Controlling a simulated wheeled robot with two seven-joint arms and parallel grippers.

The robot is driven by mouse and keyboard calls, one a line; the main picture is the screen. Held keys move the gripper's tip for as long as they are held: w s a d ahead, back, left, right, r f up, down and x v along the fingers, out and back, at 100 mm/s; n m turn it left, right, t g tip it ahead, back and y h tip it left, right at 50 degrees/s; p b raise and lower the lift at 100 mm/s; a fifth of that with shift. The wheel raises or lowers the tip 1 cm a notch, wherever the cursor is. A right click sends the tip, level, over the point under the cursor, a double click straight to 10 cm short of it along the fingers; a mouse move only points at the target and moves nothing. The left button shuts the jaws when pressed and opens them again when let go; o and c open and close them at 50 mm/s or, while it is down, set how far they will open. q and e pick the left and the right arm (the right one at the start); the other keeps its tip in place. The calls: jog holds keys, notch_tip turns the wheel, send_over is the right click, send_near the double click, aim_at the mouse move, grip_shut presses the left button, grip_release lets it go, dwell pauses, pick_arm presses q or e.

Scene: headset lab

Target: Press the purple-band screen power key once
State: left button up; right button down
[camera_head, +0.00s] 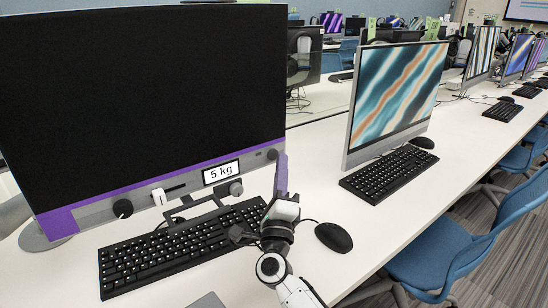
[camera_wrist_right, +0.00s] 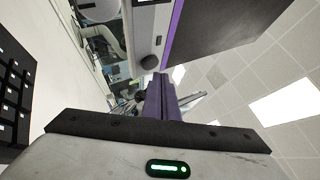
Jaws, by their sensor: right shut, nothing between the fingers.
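The purple-band screen (camera_head: 140,95) is a large black monitor at the left of the head view, its display dark. A purple strip and a grey panel run along its lower edge. A round dark button (camera_head: 272,154) sits at the panel's right end; a similar round part shows in the right wrist view (camera_wrist_right: 150,62). I cannot tell for sure that it is the power key. My right gripper (camera_head: 281,160) is shut and empty, pointing up just right of that button. In the wrist view its purple fingers (camera_wrist_right: 161,88) end close below the round part; contact is unclear. My left gripper is out of view.
A keyboard (camera_head: 180,245) lies below, a mouse (camera_head: 333,237) right of my gripper. A striped-screen monitor (camera_head: 395,95) stands further right.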

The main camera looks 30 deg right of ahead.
dwell(1.0)
dwell(0.9)
jog(key=shift+w, duration=0.4)
jog(key=shift+w+b, duration=0.15)
jog(key=shift+b, duration=0.15)
